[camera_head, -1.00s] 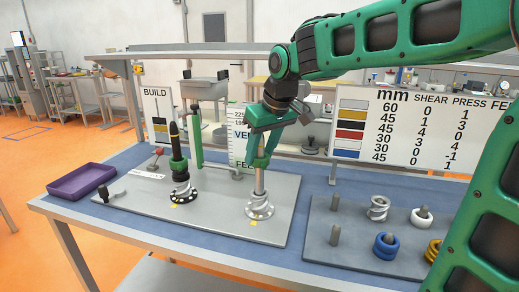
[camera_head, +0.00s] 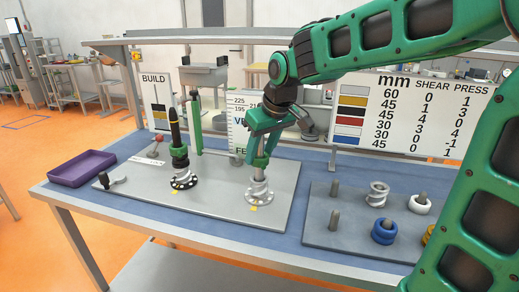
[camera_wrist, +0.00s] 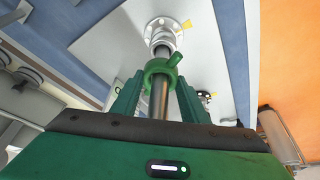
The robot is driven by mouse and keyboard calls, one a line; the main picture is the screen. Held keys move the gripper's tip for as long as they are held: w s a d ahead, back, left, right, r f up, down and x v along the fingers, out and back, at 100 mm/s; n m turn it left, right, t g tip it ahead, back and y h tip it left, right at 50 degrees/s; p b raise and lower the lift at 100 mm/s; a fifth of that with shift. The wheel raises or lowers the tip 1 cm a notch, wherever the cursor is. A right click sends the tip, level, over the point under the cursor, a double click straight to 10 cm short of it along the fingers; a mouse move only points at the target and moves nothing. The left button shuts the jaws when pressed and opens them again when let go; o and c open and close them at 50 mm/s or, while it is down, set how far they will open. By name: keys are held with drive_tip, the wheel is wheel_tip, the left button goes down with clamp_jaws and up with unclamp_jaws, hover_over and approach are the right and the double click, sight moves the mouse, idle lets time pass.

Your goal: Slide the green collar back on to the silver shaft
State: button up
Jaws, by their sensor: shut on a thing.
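The silver shaft (camera_head: 259,177) stands upright on the grey base plate (camera_head: 225,207), with a silver coil and a round flange at its foot. My gripper (camera_head: 262,148) is over the upper part of this shaft and shut on the green collar (camera_head: 260,161). In the wrist view, the green collar (camera_wrist: 160,72) sits between my two fingers (camera_wrist: 160,98) as a ring around the silver shaft (camera_wrist: 160,96), with a small knob on one side. The collar is above the coil and apart from it. The fingers and arm hide the shaft's upper end in the head view.
A dark shaft (camera_head: 174,128) with its own green collar (camera_head: 180,152) stands left on the same plate. A thin green post (camera_head: 196,122) stands behind. A purple tray (camera_head: 82,168) is at the left edge. A right-hand plate (camera_head: 320,232) holds pegs and rings (camera_head: 384,231).

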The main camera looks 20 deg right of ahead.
drive_tip(key=shift+f, duration=0.25)
drive_tip(key=o, duration=1.2)
drive_tip(key=shift+o, duration=0.2)
drive_tip(key=v, duration=1)
drive_tip(key=shift+r, duration=0.3)
drive_tip(key=shift+s+d, duration=0.1)
drive_tip(key=shift+s, duration=0.1)
